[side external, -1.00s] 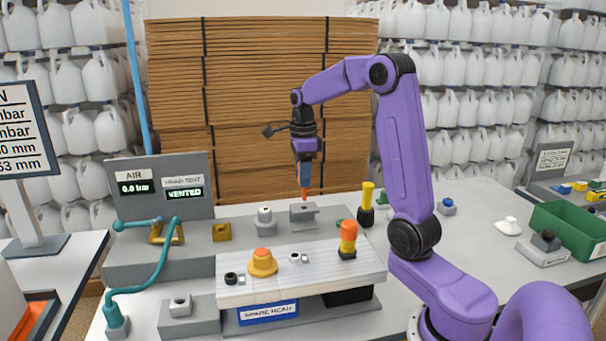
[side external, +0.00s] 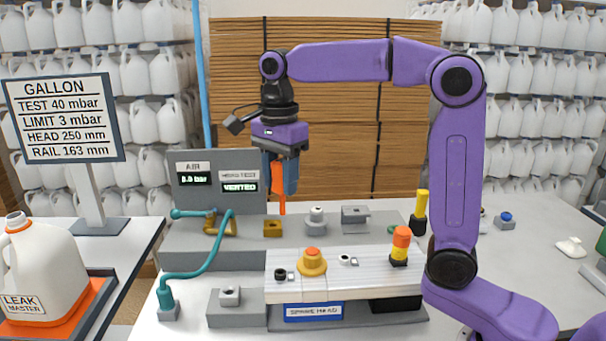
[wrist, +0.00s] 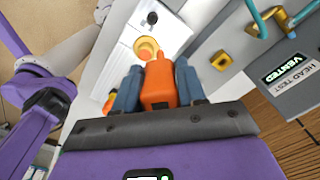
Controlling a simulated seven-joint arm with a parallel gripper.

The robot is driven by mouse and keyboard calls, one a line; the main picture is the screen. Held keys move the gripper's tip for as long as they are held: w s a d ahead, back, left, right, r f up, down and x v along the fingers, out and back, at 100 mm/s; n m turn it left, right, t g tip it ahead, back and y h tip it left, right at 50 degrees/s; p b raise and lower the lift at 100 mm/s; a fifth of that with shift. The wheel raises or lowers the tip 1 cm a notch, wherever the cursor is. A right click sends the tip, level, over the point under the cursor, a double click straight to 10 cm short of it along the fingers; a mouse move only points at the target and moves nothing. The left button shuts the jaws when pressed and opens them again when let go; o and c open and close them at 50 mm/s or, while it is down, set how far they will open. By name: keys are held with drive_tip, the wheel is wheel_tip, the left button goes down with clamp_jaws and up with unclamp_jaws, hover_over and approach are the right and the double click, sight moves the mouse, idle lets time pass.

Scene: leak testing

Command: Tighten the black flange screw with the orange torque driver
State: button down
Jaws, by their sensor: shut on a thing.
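The orange torque driver (side external: 277,178) hangs bit-down in my gripper (side external: 280,172), and its orange handle (wrist: 158,82) shows between the grey-blue fingers in the wrist view. My gripper is shut on it. The bit points down above the back ledge near the brass block, clear of the surface. The black flange screw appears to be the small black round part (side external: 280,274) at the left of the pale rail, beside a small white piece. It also shows in the wrist view (wrist: 152,18), beyond the yellow dome. Driver and screw are apart.
On the rail (side external: 375,283) stand a yellow-orange dome (side external: 312,263), a small white-black part (side external: 345,260) and an orange-yellow stack (side external: 401,246). Behind are a brass block (side external: 272,229), grey bracket (side external: 355,216) and test panel (side external: 215,185). A teal hose (side external: 207,262) curves at left.

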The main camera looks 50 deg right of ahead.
drive_tip(key=a, duration=0.1)
drive_tip(key=s+a+r+n, duration=0.1)
drive_tip(key=shift+s+a, duration=0.2)
drive_tip(key=shift+a, duration=0.15)
drive_tip(key=shift+f, duration=5.85)
drive_tip(key=shift+f, duration=1.15)
drive_tip(key=shift+w+m, duration=0.1)
drive_tip(key=shift+m, duration=1.1)
